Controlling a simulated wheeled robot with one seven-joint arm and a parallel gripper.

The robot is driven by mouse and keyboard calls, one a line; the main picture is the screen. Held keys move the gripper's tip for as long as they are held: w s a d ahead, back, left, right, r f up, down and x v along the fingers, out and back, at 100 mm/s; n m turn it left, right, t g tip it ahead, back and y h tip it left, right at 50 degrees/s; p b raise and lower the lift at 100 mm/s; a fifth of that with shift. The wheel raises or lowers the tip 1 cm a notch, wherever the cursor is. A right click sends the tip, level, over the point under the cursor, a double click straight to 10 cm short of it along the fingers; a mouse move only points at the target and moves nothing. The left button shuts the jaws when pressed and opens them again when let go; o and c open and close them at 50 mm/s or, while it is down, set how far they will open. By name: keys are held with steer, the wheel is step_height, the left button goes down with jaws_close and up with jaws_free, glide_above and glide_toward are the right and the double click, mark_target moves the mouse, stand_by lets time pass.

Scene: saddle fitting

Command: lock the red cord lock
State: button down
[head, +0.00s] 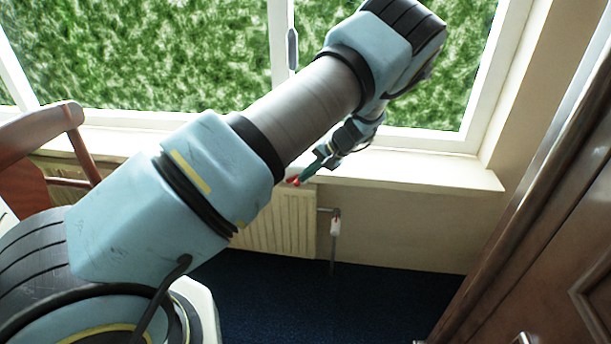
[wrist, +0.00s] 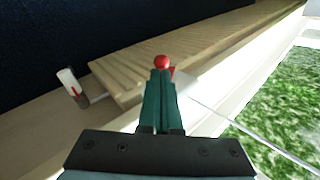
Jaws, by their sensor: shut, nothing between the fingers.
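The red cord lock (head: 293,181) shows as a small red piece at the window sill's front edge, above the radiator. In the wrist view it shows as a round red knob (wrist: 162,61) just past the fingertips, with a bit more red beside the right finger. My gripper (head: 311,172) has dark green fingers, which also show in the wrist view (wrist: 161,76). The fingers are together with nothing between them. Their tips are right at the red piece; I cannot tell whether they touch it. The fingers hide the lower part of the lock.
A cream radiator (head: 275,222) stands below the white sill (head: 430,174), with a white valve (head: 336,227) on its right. A wooden chair (head: 75,150) is at the left, and a brown wooden door (head: 560,270) at the right. Dark blue carpet (head: 340,300) lies clear between.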

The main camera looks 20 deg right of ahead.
steer(key=shift+s+d+f+t+y+b, duration=0.15)
steer(key=shift+f+t+y+b, duration=0.3)
steer(key=shift+y+b, duration=0.3)
steer(key=shift+s+d+f+t+y+b, duration=0.15)
steer(key=shift+f+t+y+b, duration=0.1)
steer(key=shift+f+y+b, duration=0.4)
stand_by(0.6)
steer(key=shift+f+b, duration=0.2)
steer(key=shift+b, duration=0.35)
stand_by(0.4)
steer(key=shift+a+r, duration=0.1)
steer(key=shift+a, duration=0.05)
stand_by(0.3)
steer(key=shift+w+a, duration=0.45)
steer(key=shift+a, duration=0.2)
steer(key=b+v, duration=0.1)
steer(key=v, duration=1.1)
steer(key=shift+d+f, duration=0.35)
steer(key=shift+d, duration=0.15)
